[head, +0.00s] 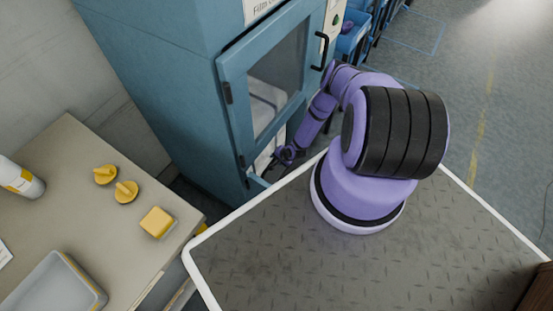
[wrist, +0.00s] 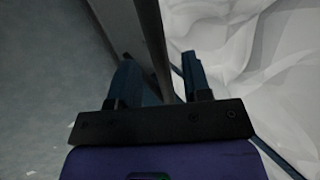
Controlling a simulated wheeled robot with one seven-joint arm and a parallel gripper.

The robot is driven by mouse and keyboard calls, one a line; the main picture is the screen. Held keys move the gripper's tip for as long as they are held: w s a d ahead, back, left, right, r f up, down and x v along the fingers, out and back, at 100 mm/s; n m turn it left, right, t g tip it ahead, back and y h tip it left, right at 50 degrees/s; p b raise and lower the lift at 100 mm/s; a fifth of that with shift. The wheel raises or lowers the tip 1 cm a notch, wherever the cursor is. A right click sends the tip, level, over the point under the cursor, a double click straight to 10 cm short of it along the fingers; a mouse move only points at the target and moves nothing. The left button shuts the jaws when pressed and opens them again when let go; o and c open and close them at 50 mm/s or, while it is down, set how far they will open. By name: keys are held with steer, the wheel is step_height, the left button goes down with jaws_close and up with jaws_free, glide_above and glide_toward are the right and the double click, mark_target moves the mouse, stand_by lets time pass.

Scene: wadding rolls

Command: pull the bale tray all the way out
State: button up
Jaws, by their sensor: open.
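The bale tray shows only in part in the head view, low on the front of the blue cabinet (head: 165,70), with white material (head: 264,158) near my gripper. My gripper (head: 284,156) is low in front of the cabinet, beside that white material. In the wrist view my gripper (wrist: 160,82) is open, its two dark blue fingers apart. A grey bar or edge (wrist: 153,45) runs between the fingers; I cannot tell whether they touch it. White crumpled wadding (wrist: 255,60) fills the right side, with a thin blue edge along it. Most of the tray is hidden.
The cabinet's windowed door (head: 275,75) has a black handle (head: 325,52) and stands above my gripper. A beige table (head: 75,165) at left holds yellow knobs (head: 126,191), a yellow block (head: 157,222) and a grey tray (head: 55,285). Blue bins (head: 352,38) stand beyond; open floor lies at right.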

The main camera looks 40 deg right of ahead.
steer(key=shift+w+f, duration=0.2)
steer(key=shift+f, duration=0.05)
